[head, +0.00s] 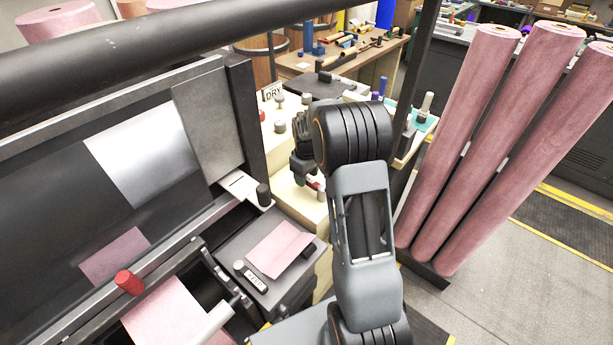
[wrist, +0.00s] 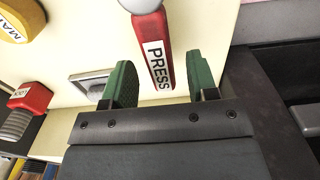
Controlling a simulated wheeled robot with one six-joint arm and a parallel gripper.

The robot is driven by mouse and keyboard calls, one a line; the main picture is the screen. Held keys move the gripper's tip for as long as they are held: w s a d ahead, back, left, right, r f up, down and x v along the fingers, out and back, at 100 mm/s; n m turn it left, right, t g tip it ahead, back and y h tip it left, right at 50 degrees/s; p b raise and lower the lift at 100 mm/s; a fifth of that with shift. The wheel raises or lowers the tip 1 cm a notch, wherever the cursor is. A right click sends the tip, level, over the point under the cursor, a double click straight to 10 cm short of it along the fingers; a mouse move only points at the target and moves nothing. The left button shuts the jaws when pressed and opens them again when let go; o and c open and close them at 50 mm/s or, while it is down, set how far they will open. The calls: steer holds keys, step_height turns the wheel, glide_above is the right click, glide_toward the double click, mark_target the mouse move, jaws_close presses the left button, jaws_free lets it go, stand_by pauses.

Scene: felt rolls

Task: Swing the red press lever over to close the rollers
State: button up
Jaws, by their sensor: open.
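The red press lever (wrist: 158,60), marked PRESS, shows in the wrist view against a cream panel. Its upper end meets a pale round part at the top edge. My gripper (wrist: 161,80) is open, with one green fingertip on each side of the lever's lower part and a visible gap on both sides. Whether the fingers reach deep enough around it is hard to tell. In the head view my gripper (head: 303,160) is at the cream console, partly hidden by my arm, and a small red piece of the lever (head: 314,184) shows below it. The rollers are not clearly seen.
In the wrist view a red lettered knob (wrist: 30,97) and a yellow lettered knob (wrist: 20,20) are to the left. In the head view, tall pink felt rolls (head: 490,150) stand at the right. A dark frame post (head: 245,130) stands left of my gripper.

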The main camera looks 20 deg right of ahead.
steer(key=shift+f, duration=0.4)
jaws_close()
stand_by(0.4)
